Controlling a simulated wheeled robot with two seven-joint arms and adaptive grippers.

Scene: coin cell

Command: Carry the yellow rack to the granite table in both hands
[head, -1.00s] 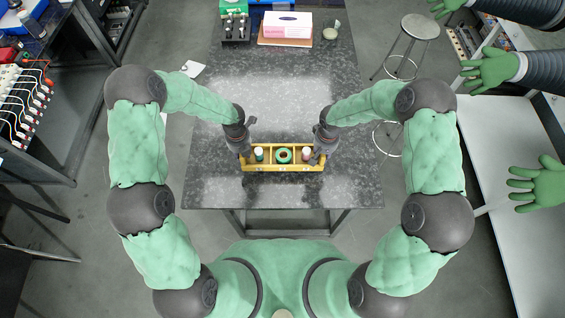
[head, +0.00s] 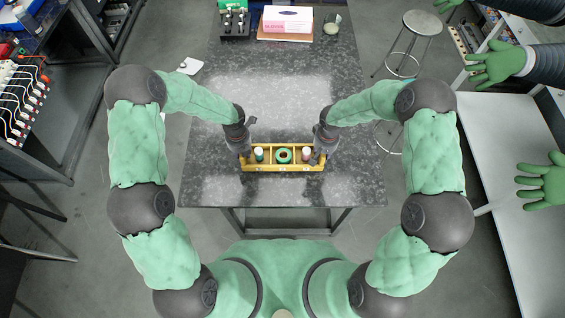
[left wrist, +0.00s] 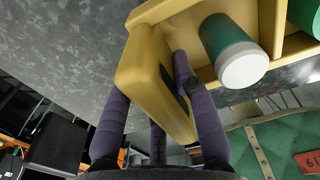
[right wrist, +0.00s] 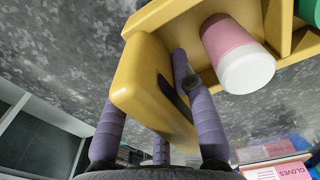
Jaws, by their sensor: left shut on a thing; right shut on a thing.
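The yellow rack (head: 283,168) is held level between my two grippers, over the near part of the granite table (head: 270,100) in the head view. I cannot tell whether it touches the top. It carries a green bottle with a white cap (left wrist: 235,50), a green ring-shaped item (head: 283,156) and a pink bottle with a white cap (right wrist: 238,55). My left gripper (head: 244,154) is shut on the rack's left end wall, which shows in the left wrist view (left wrist: 152,75). My right gripper (head: 321,154) is shut on its right end wall, seen in the right wrist view (right wrist: 150,80).
A pink-and-white box (head: 288,20), a dark holder with several items (head: 235,25) and a small jar (head: 332,25) stand at the table's far end. A stool (head: 422,24) is beyond its right side. The middle of the granite top is clear.

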